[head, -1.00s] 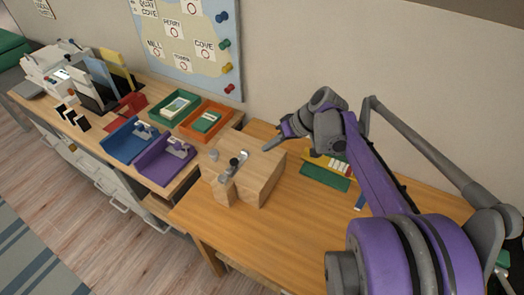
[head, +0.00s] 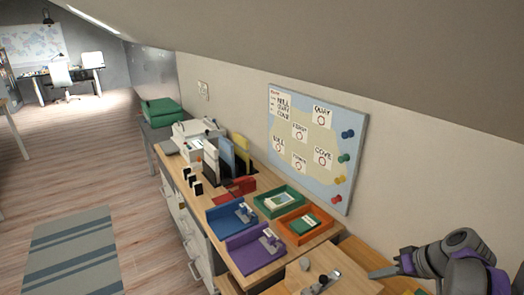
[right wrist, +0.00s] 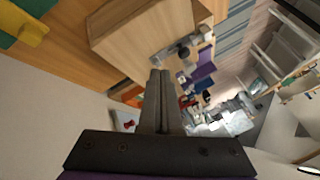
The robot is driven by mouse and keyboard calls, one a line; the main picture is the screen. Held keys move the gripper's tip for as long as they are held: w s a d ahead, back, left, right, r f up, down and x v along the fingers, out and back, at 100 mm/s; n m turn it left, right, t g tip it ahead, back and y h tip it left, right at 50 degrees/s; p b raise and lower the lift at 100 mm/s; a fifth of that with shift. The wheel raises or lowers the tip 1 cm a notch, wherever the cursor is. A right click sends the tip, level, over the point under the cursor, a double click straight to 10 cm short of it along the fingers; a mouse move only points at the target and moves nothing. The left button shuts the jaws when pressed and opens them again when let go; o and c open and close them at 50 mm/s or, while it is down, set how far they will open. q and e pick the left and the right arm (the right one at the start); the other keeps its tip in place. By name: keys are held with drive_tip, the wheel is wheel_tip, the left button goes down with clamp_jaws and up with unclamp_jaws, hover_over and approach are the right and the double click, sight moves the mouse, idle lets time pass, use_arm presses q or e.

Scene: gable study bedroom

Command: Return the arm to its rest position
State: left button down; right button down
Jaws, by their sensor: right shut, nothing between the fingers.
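My right gripper (head: 374,274) is at the lower right of the head view, with purple and grey arm links behind it. Its fingers are together and empty, pointing left beside the wooden box (head: 345,284). In the right wrist view the closed fingers (right wrist: 158,78) point up the picture, with nothing between them. The wooden box (right wrist: 120,35) with a metal fitting (right wrist: 178,48) lies beyond the fingertips there. Whether the fingers touch the box I cannot tell. My left gripper is in neither view.
Blue (head: 224,222) and purple trays (head: 243,255), a green tray (head: 250,203) and an orange tray (head: 286,230) fill the desk left of the box. A map board (head: 355,110) hangs on the wall. Open floor (head: 135,185) lies at the left.

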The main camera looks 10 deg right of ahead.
drive_tip(key=s+a+f+n+h+p, duration=0.1)
drive_tip(key=s+a+f+h+p, duration=0.1)
drive_tip(key=s+a, duration=0.4)
drive_tip(key=s+a+f+h+p, duration=0.2)
drive_tip(key=s+a, duration=0.5)
drive_tip(key=a, duration=0.6)
drive_tip(key=shift+a+f+n+g+p, duration=0.3)
drive_tip(key=shift+f+n+p, duration=0.15)
drive_tip(key=shift+p, duration=0.4)
